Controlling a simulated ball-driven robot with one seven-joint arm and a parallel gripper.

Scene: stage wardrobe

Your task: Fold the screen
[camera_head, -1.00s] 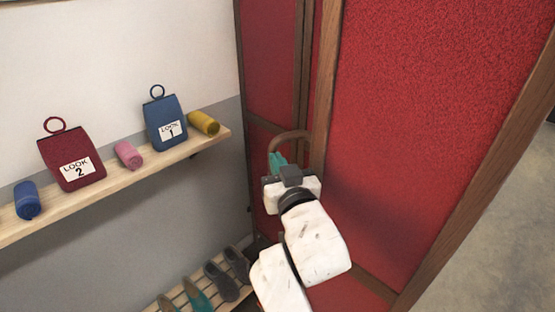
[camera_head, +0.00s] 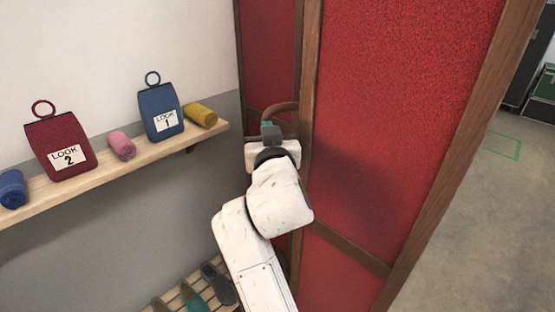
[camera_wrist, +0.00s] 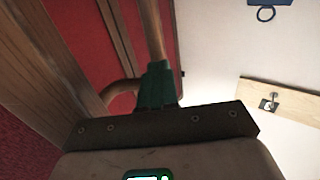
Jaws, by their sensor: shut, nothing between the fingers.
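The folding screen has red cloth panels in brown wooden frames. Its near panel (camera_head: 400,110) fills the middle right of the head view, and a narrower panel (camera_head: 268,50) stands behind it at the left. A curved wooden handle (camera_head: 283,107) sticks out at the near panel's left edge; it also shows in the wrist view (camera_wrist: 120,88). My gripper (camera_head: 267,126) is at this handle, its teal fingers (camera_wrist: 155,85) shut and empty. The fingers overlap the handle's end in the wrist view; I cannot tell whether they touch. My arm hides the lower left frame.
A wooden wall shelf (camera_head: 100,180) at the left holds a red bag (camera_head: 57,138), a blue bag (camera_head: 160,108) and rolled cloths. Shoes stand on a slatted rack (camera_head: 190,290) below. Bare floor (camera_head: 470,215) lies right of the screen, with a green outline (camera_head: 502,145).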

